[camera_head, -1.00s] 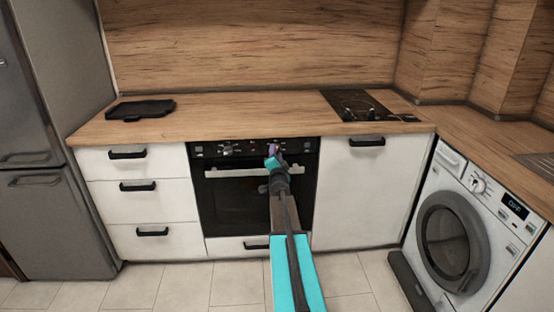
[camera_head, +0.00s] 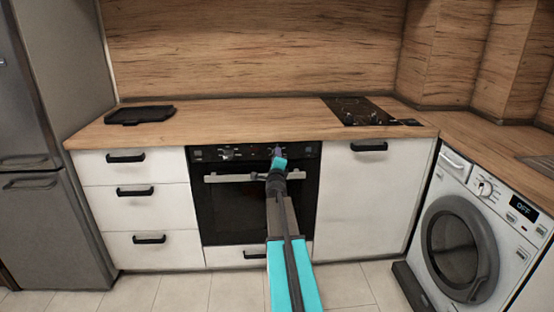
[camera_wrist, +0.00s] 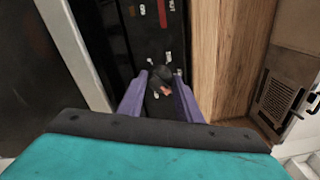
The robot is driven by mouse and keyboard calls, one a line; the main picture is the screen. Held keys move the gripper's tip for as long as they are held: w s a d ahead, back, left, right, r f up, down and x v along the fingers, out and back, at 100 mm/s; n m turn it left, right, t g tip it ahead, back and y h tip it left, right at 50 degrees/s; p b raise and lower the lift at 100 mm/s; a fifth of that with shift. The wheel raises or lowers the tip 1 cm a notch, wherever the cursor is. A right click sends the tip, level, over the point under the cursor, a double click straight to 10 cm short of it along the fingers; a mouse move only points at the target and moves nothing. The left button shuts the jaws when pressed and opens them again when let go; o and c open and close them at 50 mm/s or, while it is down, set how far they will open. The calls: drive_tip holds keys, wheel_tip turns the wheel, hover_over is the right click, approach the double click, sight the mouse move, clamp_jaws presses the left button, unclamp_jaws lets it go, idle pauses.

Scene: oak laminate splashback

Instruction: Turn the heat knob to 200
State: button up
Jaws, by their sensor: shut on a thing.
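The black oven's control panel (camera_head: 252,152) runs along its top, under the counter. My gripper (camera_head: 278,150) is at the right part of this panel and covers the knob there in the head view. In the wrist view the purple fingers of my gripper (camera_wrist: 162,92) stand on either side of the dark, round heat knob (camera_wrist: 161,78) and are shut on it. White and red markings show on the panel around it, too small and blurred to read. The knob's exact setting cannot be told.
The oven door handle (camera_head: 225,178) lies just below the panel. White drawers (camera_head: 135,190) stand left, a white cabinet (camera_head: 365,195) right, and a washing machine (camera_head: 470,225) further right. A black tray (camera_head: 140,114) and a hob (camera_head: 358,110) are on the counter.

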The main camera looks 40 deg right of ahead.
drive_tip(key=shift+s+d+f+m, duration=0.1)
drive_tip(key=shift+s+f+m, duration=0.05)
drive_tip(key=shift+m, duration=0.35)
drive_tip(key=o, duration=1)
drive_tip(key=shift+o, duration=0.2)
drive_tip(key=v, duration=1.3)
drive_tip(key=shift+s+a, duration=0.2)
drive_tip(key=shift+a, duration=0.15)
